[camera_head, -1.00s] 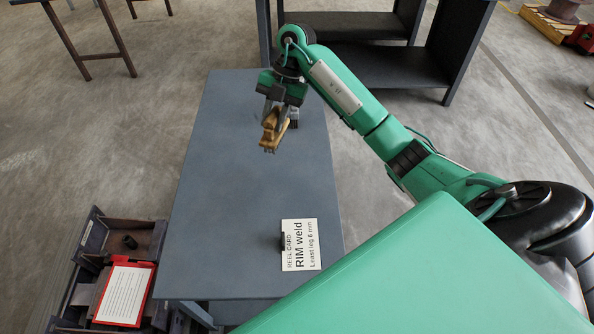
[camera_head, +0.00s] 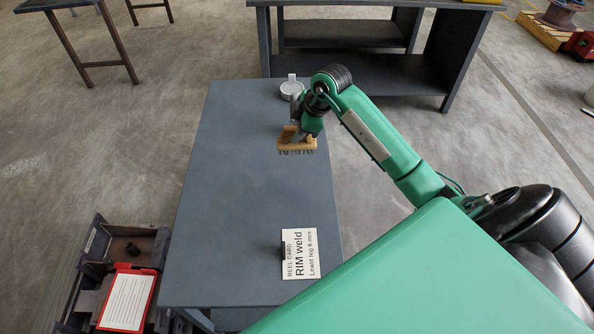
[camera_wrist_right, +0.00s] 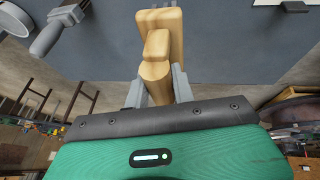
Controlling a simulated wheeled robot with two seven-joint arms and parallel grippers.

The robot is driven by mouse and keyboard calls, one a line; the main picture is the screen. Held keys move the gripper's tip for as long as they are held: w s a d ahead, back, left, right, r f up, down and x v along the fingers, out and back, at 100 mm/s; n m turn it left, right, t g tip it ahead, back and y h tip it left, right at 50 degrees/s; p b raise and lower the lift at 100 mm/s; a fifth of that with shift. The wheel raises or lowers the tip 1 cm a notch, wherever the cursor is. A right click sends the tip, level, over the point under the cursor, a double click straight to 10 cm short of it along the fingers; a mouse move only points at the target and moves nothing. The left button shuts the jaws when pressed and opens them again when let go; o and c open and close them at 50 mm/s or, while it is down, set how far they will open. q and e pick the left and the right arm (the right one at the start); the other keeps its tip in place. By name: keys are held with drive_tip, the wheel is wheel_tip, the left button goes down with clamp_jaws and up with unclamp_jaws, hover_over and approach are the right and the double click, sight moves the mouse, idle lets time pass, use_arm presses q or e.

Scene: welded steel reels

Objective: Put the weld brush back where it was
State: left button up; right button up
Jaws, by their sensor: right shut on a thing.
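The weld brush (camera_head: 297,145) has a tan wooden body with dark bristles pointing down. My right gripper (camera_head: 300,130) is shut on it and holds it over the right side of the grey table (camera_head: 240,215). In the right wrist view the brush (camera_wrist_right: 160,35) sits between the two grey fingers of the gripper (camera_wrist_right: 155,92). Its gap to the tabletop is hard to judge. My left gripper is in none of the views.
A round grey object (camera_head: 292,89) with a handle lies at the table's far edge, just beyond my right gripper. A white reel card (camera_head: 300,253) stands near the right front. The table's middle and left are clear. A box holding a red-framed sheet (camera_head: 127,300) is at lower left.

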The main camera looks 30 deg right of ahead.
sight(315, 149)
wheel_tip(315, 149, down, 16)
use_arm(q)
drive_tip(key=shift+s, duration=0.4)
use_arm(e)
drive_tip(key=o, duration=0.9)
drive_tip(key=shift+c, duration=0.2)
drive_tip(key=shift+r, duration=0.1)
use_arm(q)
drive_tip(key=shift+w, duration=0.15)
use_arm(e)
drive_tip(key=v, duration=1.2)
